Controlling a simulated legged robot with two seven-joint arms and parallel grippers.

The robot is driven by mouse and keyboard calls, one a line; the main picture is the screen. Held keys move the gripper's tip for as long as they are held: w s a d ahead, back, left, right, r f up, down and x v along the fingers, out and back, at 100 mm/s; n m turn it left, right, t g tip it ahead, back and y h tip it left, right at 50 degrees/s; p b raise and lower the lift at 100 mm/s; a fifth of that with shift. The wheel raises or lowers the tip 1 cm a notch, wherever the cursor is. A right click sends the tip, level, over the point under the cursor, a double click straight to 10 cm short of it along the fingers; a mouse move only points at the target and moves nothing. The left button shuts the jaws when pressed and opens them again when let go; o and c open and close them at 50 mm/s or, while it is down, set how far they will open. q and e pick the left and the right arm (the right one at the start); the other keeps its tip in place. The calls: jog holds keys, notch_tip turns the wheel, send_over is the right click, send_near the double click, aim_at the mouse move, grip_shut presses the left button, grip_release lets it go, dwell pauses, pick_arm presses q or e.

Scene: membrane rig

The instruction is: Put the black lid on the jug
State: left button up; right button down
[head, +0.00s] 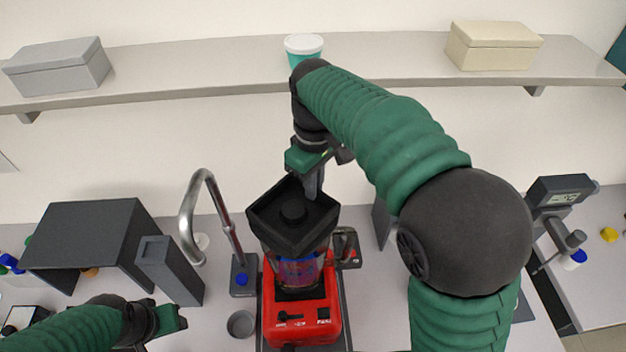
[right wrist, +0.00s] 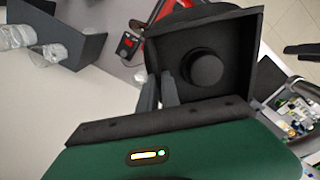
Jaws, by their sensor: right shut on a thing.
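The black lid (head: 272,212) is a square, tray-like piece with a round knob in its middle. It is directly over the jug (head: 298,270) in the head view and hides the jug's top, so I cannot tell whether they touch. The clear jug, with blue and red showing in it, stands on a red base (head: 318,318). My right gripper (head: 316,188) is shut on the lid's far edge. In the right wrist view the fingers (right wrist: 160,92) are at the rim of the lid (right wrist: 238,55). My left gripper (head: 176,318) is low at the left, away from the jug; its jaw opening is unclear.
A bent metal tap (head: 190,215) stands close left of the jug. A dark grey stand (head: 95,232) and upright block (head: 170,270) are further left. A small grey cup (head: 241,324) sits beside the red base. A shelf (head: 200,72) with boxes and a white-lidded tub (head: 303,46) runs behind.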

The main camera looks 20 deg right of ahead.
notch_tip(320, 180, down, 2)
jog(key=shift+w+a+f+b, duration=0.15)
jog(key=shift+f+b, duration=0.05)
jog(key=shift+b, duration=0.55)
jog(key=f+b, duration=0.1)
jog(key=f, duration=0.1)
jog(key=w+f+b, duration=0.1)
jog(key=f, duration=0.1)
jog(key=shift+w, duration=0.15)
jog(key=c, duration=1.9)
grip_release()
jog(key=o, duration=0.4)
jog(key=shift+d, duration=0.25)
pick_arm(q)
jog(key=x, duration=0.5)
jog(key=shift+s+d, duration=0.2)
pick_arm(e)
jog(key=shift+s+d+r, duration=0.1)
jog(key=shift+s, duration=0.1)
